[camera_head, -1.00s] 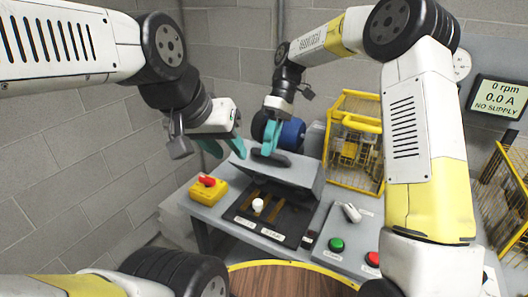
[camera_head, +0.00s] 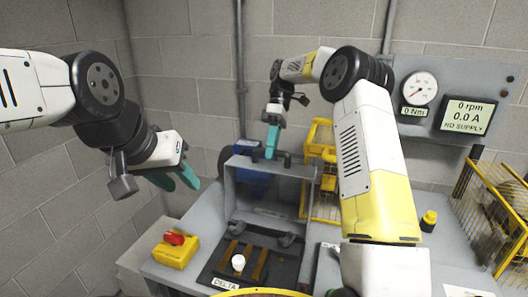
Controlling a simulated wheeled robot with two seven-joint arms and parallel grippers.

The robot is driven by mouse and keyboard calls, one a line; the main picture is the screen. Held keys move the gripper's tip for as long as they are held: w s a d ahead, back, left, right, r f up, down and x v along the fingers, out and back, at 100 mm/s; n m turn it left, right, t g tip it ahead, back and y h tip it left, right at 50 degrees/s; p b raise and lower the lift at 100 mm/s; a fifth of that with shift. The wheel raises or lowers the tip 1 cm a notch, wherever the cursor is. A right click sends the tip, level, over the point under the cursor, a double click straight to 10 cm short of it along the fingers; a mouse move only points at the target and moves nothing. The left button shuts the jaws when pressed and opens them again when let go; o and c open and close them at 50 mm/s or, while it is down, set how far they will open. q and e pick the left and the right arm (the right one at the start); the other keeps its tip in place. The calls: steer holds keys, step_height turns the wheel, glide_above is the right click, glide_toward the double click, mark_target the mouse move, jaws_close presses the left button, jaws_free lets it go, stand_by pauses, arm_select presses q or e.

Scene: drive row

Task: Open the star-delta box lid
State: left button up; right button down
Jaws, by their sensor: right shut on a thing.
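The star-delta box (camera_head: 207,272) sits on the grey bench with its dark inside showing, with a white knob (camera_head: 238,262) between brown strips. Its grey lid (camera_head: 268,187) stands raised, about upright, at the back of the box. My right gripper (camera_head: 271,154) is at the lid's top edge, its teal fingers shut on the dark lid handle (camera_head: 286,158); the exact grip is partly hidden. My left gripper (camera_head: 172,181) is in the air left of the lid, open and empty, its teal fingers apart.
A yellow box with a red switch (camera_head: 175,248) stands left of the star-delta box. A blue motor (camera_head: 250,180) is behind the lid, a yellow cage (camera_head: 321,205) to its right. A panel reads NO SUPPLY (camera_head: 467,116). My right arm covers part of the bench.

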steer(key=shift+w+d+f+g, duration=0.3)
steer(key=shift+w+d+f, duration=0.1)
steer(key=shift+w, duration=0.2)
steer(key=c, duration=1.3)
jaws_free()
steer(key=shift+c, duration=0.2)
steer(key=shift+r, duration=0.1)
steer(key=shift+a, duration=0.1)
steer(key=shift+r, duration=0.65)
step_height(320, 180, up, 2)
steer(key=shift+r, duration=0.2)
steer(key=s, duration=0.5)
steer(key=s+a+r, duration=0.1)
steer(key=s, duration=1)
steer(key=shift+a+r, duration=0.15)
steer(key=shift+a, duration=0.1)
